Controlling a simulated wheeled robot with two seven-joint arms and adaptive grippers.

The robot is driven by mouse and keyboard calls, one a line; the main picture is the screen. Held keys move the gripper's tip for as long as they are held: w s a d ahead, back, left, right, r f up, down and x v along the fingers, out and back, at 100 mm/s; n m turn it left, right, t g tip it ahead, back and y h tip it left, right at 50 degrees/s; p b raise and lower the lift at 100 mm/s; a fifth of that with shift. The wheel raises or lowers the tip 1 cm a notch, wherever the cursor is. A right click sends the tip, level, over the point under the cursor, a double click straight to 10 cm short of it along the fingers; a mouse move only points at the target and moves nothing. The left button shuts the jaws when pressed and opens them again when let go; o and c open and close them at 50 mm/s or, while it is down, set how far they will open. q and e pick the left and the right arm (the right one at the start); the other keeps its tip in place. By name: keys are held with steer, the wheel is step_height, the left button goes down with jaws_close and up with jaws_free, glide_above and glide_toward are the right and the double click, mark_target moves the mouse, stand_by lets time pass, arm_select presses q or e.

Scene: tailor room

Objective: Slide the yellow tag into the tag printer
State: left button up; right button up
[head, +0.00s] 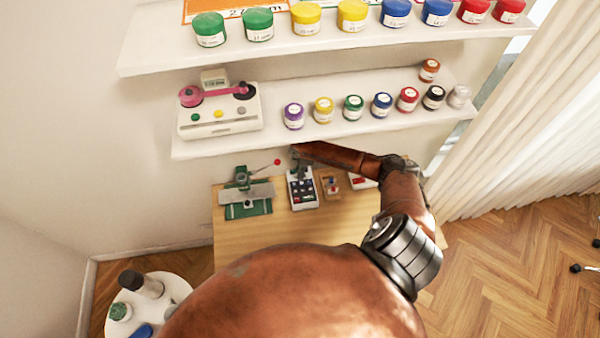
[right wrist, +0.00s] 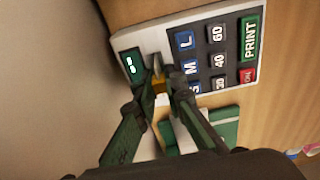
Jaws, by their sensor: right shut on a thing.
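The tag printer (head: 303,190) stands on the wooden table under the lower shelf. In the right wrist view it is a white box (right wrist: 157,37) with a dark display, blue size keys, dark number keys, a green PRINT key and a red ON key. My right gripper (right wrist: 160,82) is shut on the yellow tag (right wrist: 160,87), low over the printer between display and blue keys. My left gripper is out of view.
A green press with a red-knobbed lever (head: 247,197) stands left of the printer. A small wooden holder (head: 331,186) stands to its right. The lower shelf (head: 200,148), with several jars, overhangs the table's back. The table's front (head: 240,236) looks clear.

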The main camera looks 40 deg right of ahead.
steer(key=o, duration=0.8)
steer(key=shift+o, duration=0.2)
step_height(320, 180, up, 12)
steer(key=d, duration=0.1)
steer(key=shift+s+d, duration=0.15)
steer(key=shift+s, duration=0.15)
steer(key=shift+f, duration=0.1)
